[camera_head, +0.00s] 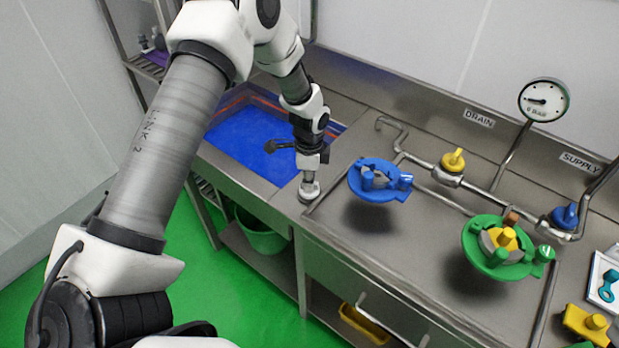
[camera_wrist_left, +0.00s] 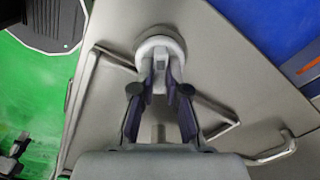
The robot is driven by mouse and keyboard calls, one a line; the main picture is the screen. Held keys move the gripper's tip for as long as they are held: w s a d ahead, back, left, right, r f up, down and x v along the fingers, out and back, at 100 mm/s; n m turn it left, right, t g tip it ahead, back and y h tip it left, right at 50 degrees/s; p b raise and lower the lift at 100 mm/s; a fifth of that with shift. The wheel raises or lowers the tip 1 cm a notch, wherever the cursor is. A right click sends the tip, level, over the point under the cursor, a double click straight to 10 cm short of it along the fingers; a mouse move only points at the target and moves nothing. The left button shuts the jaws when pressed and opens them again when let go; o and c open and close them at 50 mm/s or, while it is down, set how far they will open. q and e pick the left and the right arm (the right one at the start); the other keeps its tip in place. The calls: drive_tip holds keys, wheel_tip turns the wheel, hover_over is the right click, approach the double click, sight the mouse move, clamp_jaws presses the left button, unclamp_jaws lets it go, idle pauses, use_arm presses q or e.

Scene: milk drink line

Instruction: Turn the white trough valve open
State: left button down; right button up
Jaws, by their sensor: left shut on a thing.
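The white trough valve (camera_head: 309,191) stands on the steel counter beside the front right corner of the blue-filled trough (camera_head: 245,140). My left gripper (camera_head: 309,174) reaches down onto it from above and is shut on its handle. In the left wrist view the valve's round white base (camera_wrist_left: 160,45) lies just beyond the fingertips, and the two dark fingers of my left gripper (camera_wrist_left: 161,72) close on its narrow raised grip from both sides. The gripper hides part of the handle in the head view. My right gripper is out of view.
A blue flanged fitting (camera_head: 378,184) and a green one (camera_head: 489,262) with a yellow top sit on the counter to the right. Behind them run pipes with a yellow valve (camera_head: 453,160), a blue valve (camera_head: 565,216) and a gauge (camera_head: 543,99). A green bucket (camera_head: 262,235) stands below.

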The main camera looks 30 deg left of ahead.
use_arm(q)
drive_tip(key=n+p, duration=0.1)
drive_tip(key=n, duration=0.5)
drive_tip(key=shift+s+n, duration=0.15)
drive_tip(key=shift+n, duration=0.15)
drive_tip(key=n+p, duration=0.1)
drive_tip(key=n, duration=0.4)
drive_tip(key=shift+f+p, duration=0.15)
drive_tip(key=shift+p, duration=0.2)
drive_tip(key=shift+n, duration=0.4)
drive_tip(key=c, duration=1.2)
unclamp_jaws()
